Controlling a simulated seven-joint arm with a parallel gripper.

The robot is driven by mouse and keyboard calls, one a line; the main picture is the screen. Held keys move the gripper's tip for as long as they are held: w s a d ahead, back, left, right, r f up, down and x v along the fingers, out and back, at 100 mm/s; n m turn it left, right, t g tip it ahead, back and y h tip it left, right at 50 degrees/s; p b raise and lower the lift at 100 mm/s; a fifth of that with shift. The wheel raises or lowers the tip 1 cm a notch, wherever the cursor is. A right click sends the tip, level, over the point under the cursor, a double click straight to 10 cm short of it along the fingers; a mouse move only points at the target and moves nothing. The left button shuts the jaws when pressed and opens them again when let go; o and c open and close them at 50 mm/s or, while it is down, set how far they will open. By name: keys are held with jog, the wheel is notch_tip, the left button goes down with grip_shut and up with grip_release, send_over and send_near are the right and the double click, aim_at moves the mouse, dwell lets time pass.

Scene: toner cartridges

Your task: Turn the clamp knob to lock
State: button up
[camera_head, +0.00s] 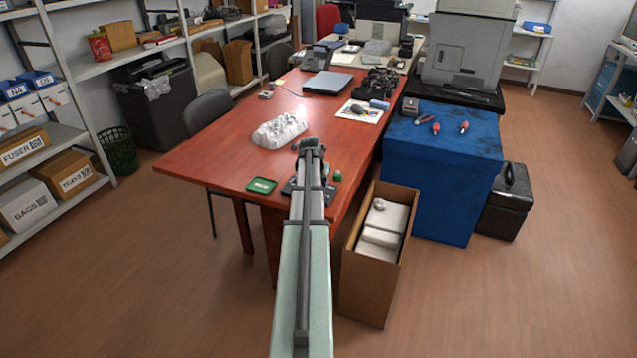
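My arm reaches up from the bottom middle over the near end of the red-brown table (215,160). My gripper (309,147) is at its far end, small and seen from behind. The fingers are hidden by the arm, so I cannot tell whether they are open or shut. A small dark fixture (290,187) shows partly on both sides of the arm near the table's front edge. A small green knob-like piece (338,175) is just right of the arm, apart from it in the picture. I cannot tell for sure that it is the clamp knob.
A green tray (262,186) lies left of the arm, with a white moulded tray (280,131) behind it. A laptop (328,83) is farther back. An open cardboard box (366,285) stands right of the arm, beside a blue-covered table (440,190) with tools.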

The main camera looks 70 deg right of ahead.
jog(key=shift+m, duration=0.4)
jog(key=o, duration=1.1)
jog(key=shift+c, duration=0.2)
jog(key=v, duration=1.4)
jog(key=shift+w, duration=0.2)
jog(key=shift+d, duration=0.1)
